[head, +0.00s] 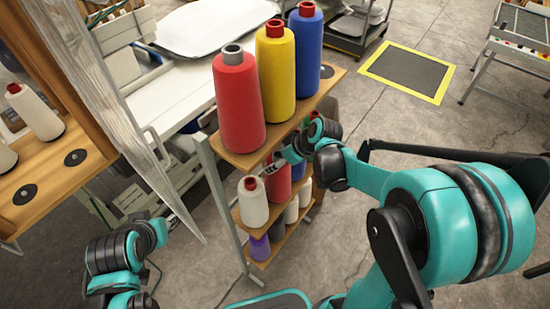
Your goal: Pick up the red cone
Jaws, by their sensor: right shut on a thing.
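A red thread cone (278,181) stands on the middle shelf of the rack, partly hidden by the shelf above and by my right gripper. My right gripper (274,160) reaches in under the top board from the right and is shut on the upper part of this cone. A larger red cone (239,105) with a grey tip stands upright on the top board, above and apart from the gripper. My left gripper (176,219) is at the lower left, left of the rack and away from the cones; its fingers are too small to read.
Yellow (275,62) and blue (306,45) cones stand on the top board (328,82). A white cone (252,203) stands left of the red one; more cones are below. A wooden rack (70,185) with a clear panel (120,100) is at left.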

